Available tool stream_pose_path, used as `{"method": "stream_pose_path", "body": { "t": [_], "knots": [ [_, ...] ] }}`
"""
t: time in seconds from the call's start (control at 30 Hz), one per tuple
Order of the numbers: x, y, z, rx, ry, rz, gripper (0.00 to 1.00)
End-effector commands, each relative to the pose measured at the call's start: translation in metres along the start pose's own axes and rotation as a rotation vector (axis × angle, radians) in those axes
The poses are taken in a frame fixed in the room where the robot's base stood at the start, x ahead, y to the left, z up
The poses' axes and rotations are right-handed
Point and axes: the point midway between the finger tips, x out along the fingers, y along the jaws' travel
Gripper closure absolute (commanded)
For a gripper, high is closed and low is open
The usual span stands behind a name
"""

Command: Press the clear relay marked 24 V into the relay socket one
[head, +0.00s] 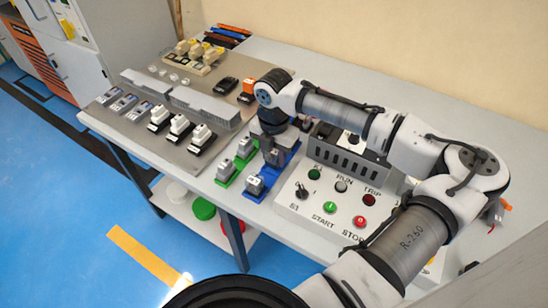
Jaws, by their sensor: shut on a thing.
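My gripper (273,146) points down over the back part of a blue tray (273,178) at the middle of the bench. It is shut on a small grey, see-through-looking block (275,157), which I take to be the relay; its 24 V mark is too small to read. I cannot tell whether the block still touches the tray. Another small relay-like block (256,185) sits at the front of the blue tray. Three black bases with white tops (180,126) stand on the grey mounting panel at the left; which is relay socket one cannot be told.
Green trays (224,171) with small blocks lie left of the blue tray. A control box (326,205) with buttons stands at the right. Grey ducts (205,106), cream-topped devices (198,53), and black and orange parts occupy the panel (106,117). My arm crosses the right side.

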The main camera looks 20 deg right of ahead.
Motion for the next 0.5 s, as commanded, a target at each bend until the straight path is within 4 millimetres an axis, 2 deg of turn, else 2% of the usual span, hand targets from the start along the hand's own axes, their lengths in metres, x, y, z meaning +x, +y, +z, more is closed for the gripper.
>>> {"method": "stream_pose_path", "body": {
  "t": [0.17,0.3,0.5],
  "knots": [
    [-0.041,0.000,0.001,-0.001,-0.004,0.004,0.91],
    [-0.084,0.001,0.000,-0.001,-0.004,0.005,0.91],
    [-0.138,0.001,0.000,-0.001,-0.003,0.002,0.91]
  ]
}}
